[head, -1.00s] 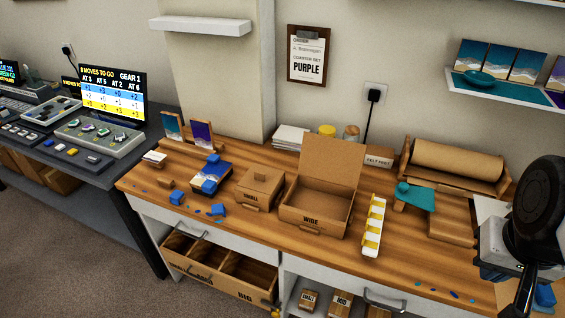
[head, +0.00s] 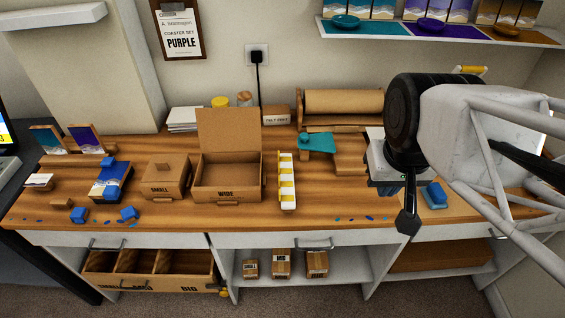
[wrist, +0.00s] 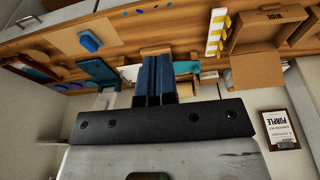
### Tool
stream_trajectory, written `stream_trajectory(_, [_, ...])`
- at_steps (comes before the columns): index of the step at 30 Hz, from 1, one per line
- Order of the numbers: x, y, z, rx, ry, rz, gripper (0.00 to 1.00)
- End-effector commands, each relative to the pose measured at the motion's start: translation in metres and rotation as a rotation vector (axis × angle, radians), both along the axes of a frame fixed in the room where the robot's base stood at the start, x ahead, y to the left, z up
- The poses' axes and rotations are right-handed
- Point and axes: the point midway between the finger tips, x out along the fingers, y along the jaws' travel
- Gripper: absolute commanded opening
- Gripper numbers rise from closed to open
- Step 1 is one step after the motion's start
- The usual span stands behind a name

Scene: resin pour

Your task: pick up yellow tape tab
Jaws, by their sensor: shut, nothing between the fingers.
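Several yellow tape tabs (head: 287,181) sit along a white strip holder (head: 288,204) on the wooden bench, just right of the open WIDE box. The tabs (wrist: 216,32) also show at the upper right of the wrist view. My gripper (head: 389,190) is right of the holder in the head view, over the right part of the bench and well apart from the tabs. Its blue fingers (wrist: 155,58) are shut together and empty in the wrist view. My arm hides part of the bench's right side.
A teal piece (head: 318,143) lies behind and right of the holder, before a brown paper roll (head: 344,102). A blue block (head: 437,195) sits near my gripper. Blue chips dot the front edge.

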Motion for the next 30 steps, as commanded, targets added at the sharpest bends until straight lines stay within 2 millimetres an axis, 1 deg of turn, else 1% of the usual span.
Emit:
stream_trajectory(6, [0.000,0.000,0.000,0.000,0.000,0.000,0.00])
stream_trajectory(7, [0.000,0.000,0.000,0.000,0.000,0.000,0.02])
stream_trajectory(12, [0.000,0.000,0.000,0.000,0.000,0.000,0.28])
stream_trajectory(14, [0.000,0.000,0.000,0.000,0.000,0.000,0.36])
stream_trajectory(24, [0.001,0.001,0.000,0.001,0.002,0.000,0.36])
stream_trajectory(26, [0.004,0.002,-0.001,0.001,0.004,0.001,0.36])
stream_trajectory(30, [0.014,0.007,-0.005,0.005,0.015,0.003,0.36])
